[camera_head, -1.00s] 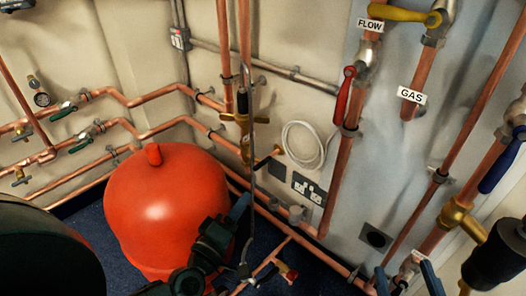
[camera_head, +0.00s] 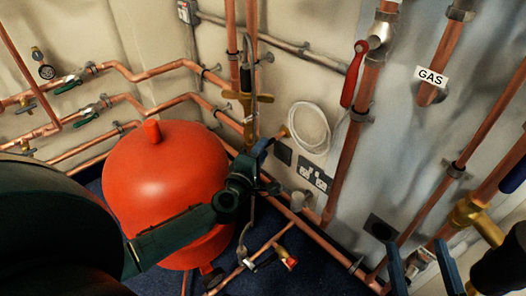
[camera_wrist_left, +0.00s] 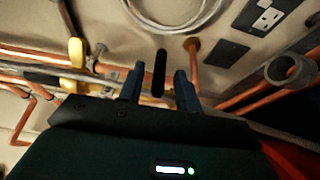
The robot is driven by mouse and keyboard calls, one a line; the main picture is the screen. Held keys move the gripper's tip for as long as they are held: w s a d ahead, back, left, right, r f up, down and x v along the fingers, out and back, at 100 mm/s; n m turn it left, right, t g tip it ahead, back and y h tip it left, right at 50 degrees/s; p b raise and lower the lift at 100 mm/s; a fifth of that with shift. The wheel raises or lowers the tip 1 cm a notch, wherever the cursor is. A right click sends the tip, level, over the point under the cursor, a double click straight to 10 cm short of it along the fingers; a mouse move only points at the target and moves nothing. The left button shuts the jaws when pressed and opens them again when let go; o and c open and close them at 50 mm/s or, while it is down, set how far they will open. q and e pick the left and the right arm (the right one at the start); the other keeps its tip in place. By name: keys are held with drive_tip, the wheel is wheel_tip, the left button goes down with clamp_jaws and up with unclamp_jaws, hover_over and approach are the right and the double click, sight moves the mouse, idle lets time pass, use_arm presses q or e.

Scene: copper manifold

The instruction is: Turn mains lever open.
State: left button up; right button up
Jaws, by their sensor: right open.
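My left gripper (camera_head: 268,166) reaches in over the red tank to the pipework by the wall. In the left wrist view its two blue fingers (camera_wrist_left: 158,90) stand apart. A dark bar-like lever (camera_wrist_left: 159,72) shows upright between their tips, with a gap on each side. I cannot tell how deep it sits between them. No label marks it as the mains lever. In the head view this lever is largely hidden by the gripper, near a brass fitting (camera_head: 283,131). My right gripper (camera_head: 422,264) is open and empty at the lower right.
The red tank (camera_head: 165,180) stands under my left arm. A red lever (camera_head: 353,75) hangs on a vertical copper pipe, and green levers (camera_head: 68,87) sit at the left. A white cable coil (camera_head: 310,127) and sockets (camera_head: 314,178) are on the wall close to the left gripper.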

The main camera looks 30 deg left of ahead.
use_arm(q)
drive_tip(key=shift+w, duration=0.65)
drive_tip(key=shift+c, duration=0.5)
clamp_jaws()
